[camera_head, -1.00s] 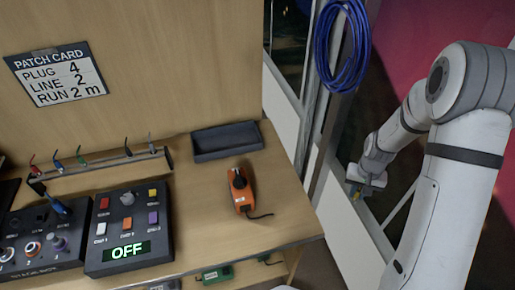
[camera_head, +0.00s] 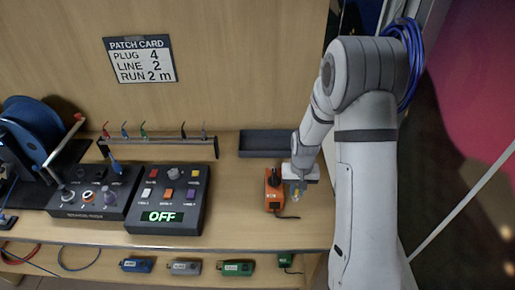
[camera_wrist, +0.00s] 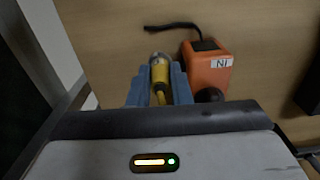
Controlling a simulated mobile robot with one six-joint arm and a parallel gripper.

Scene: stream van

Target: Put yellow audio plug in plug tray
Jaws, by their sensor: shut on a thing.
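The yellow audio plug (camera_wrist: 159,72) is gripped between the blue fingers of my gripper (camera_wrist: 159,84) in the wrist view, its metal end pointing up in the picture. In the head view my gripper (camera_head: 297,187) hangs over the right part of the desk, beside the orange box, with a small bit of yellow between its fingers. A long dark empty tray (camera_head: 260,154), which looks like the plug tray, lies at the back of the desk, just behind and left of my gripper. My arm hides the space right of it.
The orange box (camera_head: 272,195) with a black knob and cable is close on the gripper's left; it also shows in the wrist view (camera_wrist: 207,72). A rack (camera_head: 165,148) of coloured plugs and a control box (camera_head: 165,200) reading OFF stand further left. Several connectors lie on the lower shelf.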

